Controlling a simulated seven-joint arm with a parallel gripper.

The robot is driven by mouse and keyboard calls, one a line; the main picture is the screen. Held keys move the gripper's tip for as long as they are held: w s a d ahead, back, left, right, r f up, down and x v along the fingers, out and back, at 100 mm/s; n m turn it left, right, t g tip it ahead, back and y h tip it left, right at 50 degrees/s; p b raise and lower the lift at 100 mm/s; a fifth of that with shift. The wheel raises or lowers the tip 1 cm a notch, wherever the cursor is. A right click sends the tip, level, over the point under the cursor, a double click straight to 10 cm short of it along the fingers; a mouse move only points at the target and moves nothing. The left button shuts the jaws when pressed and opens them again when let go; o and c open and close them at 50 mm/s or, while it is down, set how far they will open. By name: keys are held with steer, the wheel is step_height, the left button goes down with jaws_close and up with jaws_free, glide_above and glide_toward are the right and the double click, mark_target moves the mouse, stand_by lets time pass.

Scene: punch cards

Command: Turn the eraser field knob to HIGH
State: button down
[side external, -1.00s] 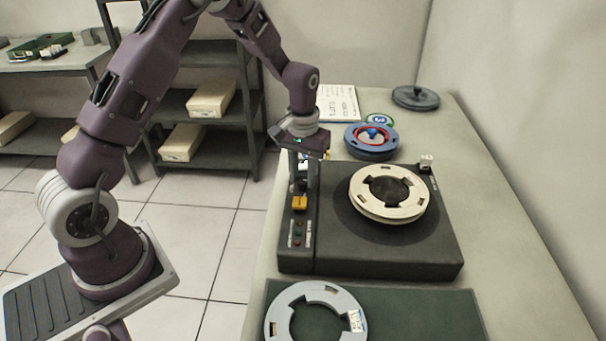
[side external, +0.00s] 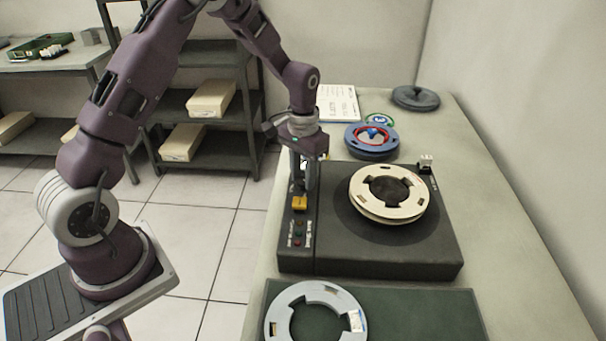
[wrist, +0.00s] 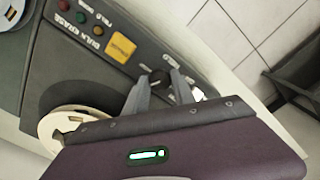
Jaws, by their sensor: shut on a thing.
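The bulk eraser (side external: 400,258) is a dark box on the bench, with a control strip along its left side. My gripper (side external: 300,186) points down at the far part of that strip. In the wrist view, the dark field knob (wrist: 158,86) sits between my two fingertips (wrist: 158,77), which are shut on it. The knob's pointer and the HIGH mark cannot be made out. In the side view the fingers hide the knob. A yellow square button (side external: 299,203) is just nearer on the strip, with small red and green lights by it.
A cream reel (side external: 366,207) lies on the eraser's top. A grey reel (side external: 276,318) lies on the green mat (side external: 420,315) in front. Behind are a blue reel (side external: 362,150), a dark disc (side external: 415,97) and a white sheet (side external: 338,102). A wall bounds the right.

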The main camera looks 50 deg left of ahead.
mark_target(303, 180)
steer(key=c, duration=1.1)
jaws_free()
steer(key=shift+o, duration=0.2)
step_height(303, 180, up, 7)
steer(key=shift+r, duration=0.1)
steer(key=shift+r, duration=0.1)
steer(key=s+d+r+t, duration=0.1)
steer(key=s+d+r, duration=0.1)
steer(key=s+r, duration=0.45)
steer(key=s+d+r+t, duration=0.2)
steer(key=s+d+r, duration=0.1)
steer(key=s+r, duration=0.4)
steer(key=s+d+r+m+t, duration=0.1)
steer(key=s+d+r+t, duration=0.1)
steer(key=s, duration=1.1)
steer(key=shift+s+d+r+t, duration=0.2)
steer(key=shift+s+d+t, duration=0.1)
steer(key=shift+s+d, duration=0.05)
